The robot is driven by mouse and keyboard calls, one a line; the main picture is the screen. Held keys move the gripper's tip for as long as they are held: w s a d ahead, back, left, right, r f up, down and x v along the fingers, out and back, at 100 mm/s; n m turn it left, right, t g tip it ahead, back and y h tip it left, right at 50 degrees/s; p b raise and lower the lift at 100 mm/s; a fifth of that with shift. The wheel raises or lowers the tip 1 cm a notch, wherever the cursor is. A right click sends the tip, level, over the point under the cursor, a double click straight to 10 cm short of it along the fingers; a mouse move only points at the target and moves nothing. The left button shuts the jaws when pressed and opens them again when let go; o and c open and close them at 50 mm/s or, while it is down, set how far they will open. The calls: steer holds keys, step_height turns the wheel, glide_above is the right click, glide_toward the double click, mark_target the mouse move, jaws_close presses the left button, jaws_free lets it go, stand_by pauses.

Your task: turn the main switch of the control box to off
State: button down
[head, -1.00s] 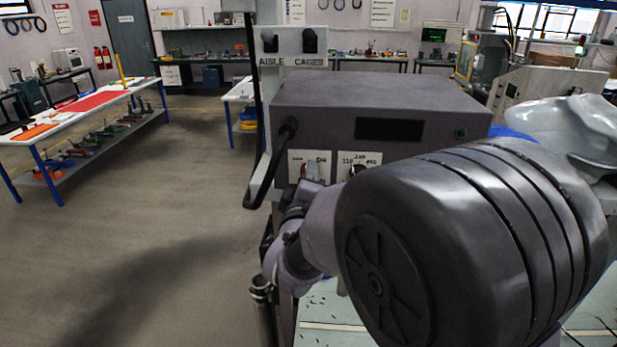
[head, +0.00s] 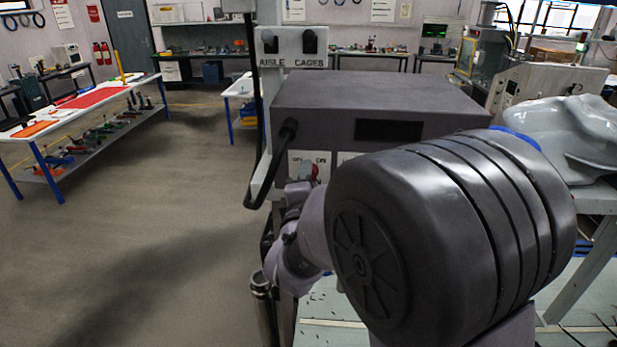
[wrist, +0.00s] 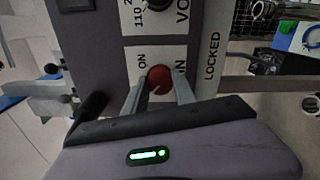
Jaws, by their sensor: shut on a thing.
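The control box (head: 380,92) is a grey metal box with a dark display window on its front. Its main switch, a round red knob (wrist: 159,79), sits on a white label plate (wrist: 136,59) in the wrist view. The knob also shows small in the head view (head: 314,173), partly hidden by my arm. My gripper (wrist: 160,86) has one finger on each side of the knob and is shut on it. The plate has lettering on both sides of the knob, partly hidden by the fingers. A small pale mark shows on the knob; its exact angle is unclear.
A sign reading AISLE CAGES (head: 291,62) stands left of the box, with a black cable or handle (head: 272,165) beside it. A glossy grey moulded part (head: 570,135) lies at the right. Open floor (head: 130,220) spreads to the left.

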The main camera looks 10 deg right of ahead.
stand_by(0.3)
steer(key=c, duration=1)
jaws_free()
steer(key=shift+s, duration=0.1)
steer(key=b+v, duration=0.8)
steer(key=v, duration=0.9)
